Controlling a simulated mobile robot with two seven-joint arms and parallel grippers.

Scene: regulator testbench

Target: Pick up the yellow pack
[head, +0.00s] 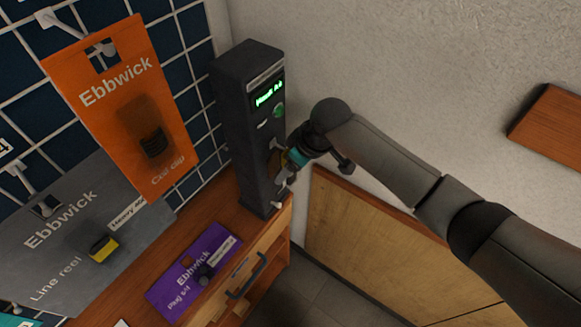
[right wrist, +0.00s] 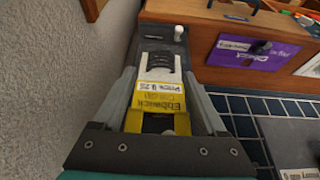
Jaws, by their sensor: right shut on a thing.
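The yellow pack (right wrist: 165,98), printed "Ebbwick" and carrying a white label, sits between the fingers of my right gripper (right wrist: 160,75) in the right wrist view. A dark coil-like shape shows at its far end. My right gripper is shut on the pack. In the head view my right gripper (head: 285,174) is at the front of the tall dark tester (head: 240,150), below its lit green display. Only a bit of yellow shows there, and I cannot tell whether the pack touches the tester. My left gripper is not in view.
An orange pack (head: 115,125) and a grey pack (head: 60,265) hang by the blue grid wall at left. A purple pack (head: 190,285) lies on the wooden cabinet top, above a drawer with a dark handle (head: 247,277). A wooden shelf (head: 550,125) juts from the right wall.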

